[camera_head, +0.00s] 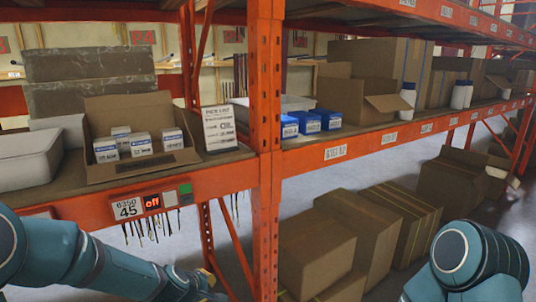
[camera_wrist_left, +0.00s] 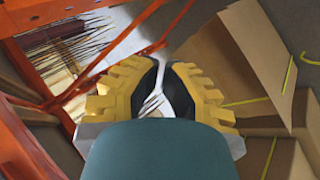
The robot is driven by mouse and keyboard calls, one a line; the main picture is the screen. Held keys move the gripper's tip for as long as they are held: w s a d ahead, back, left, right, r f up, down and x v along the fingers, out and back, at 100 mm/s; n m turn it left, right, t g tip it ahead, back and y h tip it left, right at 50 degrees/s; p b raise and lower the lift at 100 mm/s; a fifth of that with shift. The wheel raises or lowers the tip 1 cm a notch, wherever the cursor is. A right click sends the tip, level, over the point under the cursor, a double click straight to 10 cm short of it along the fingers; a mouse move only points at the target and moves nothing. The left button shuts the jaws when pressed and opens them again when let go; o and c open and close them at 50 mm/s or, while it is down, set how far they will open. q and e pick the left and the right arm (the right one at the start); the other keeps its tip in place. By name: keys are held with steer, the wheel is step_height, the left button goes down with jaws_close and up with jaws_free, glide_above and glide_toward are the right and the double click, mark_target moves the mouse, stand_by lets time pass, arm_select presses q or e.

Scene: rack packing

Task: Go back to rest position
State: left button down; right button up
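My left gripper (camera_wrist_left: 161,75) shows in the left wrist view as two yellow fingers with black pads. A gap shows between the pads, narrow toward the tips, and nothing is held in it. It hangs in front of the orange rack (camera_wrist_left: 22,140), with cardboard boxes (camera_wrist_left: 262,60) to the right. My right arm shows at the lower right of the head view. Its gripper is out of view.
An open carton (camera_head: 150,172) with several white-and-blue boxes stands on the left shelf beside a white bin (camera_head: 25,158) and pick-list card (camera_head: 219,130). Blue boxes (camera_head: 308,122) sit beyond the orange upright (camera_head: 266,120). Large cartons (camera_head: 315,252) stand below.

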arm_select(q)
steer(key=s+d+f+m+g+b, duration=0.1)
steer(key=s+d+f+m+g, duration=0.1)
steer(key=s+f, duration=0.5)
steer(key=s+d+f+m+g+h+b, duration=0.1)
steer(key=s+f+m, duration=0.3)
steer(key=s+f, duration=0.4)
steer(key=s+d+f+m+g+b, duration=0.1)
steer(key=s+d+f+m+g, duration=0.2)
steer(key=s+f, duration=0.4)
steer(key=shift+s+d+f+m+h, duration=0.3)
steer(key=shift+s+m+h, duration=0.1)
steer(key=shift+m, duration=0.2)
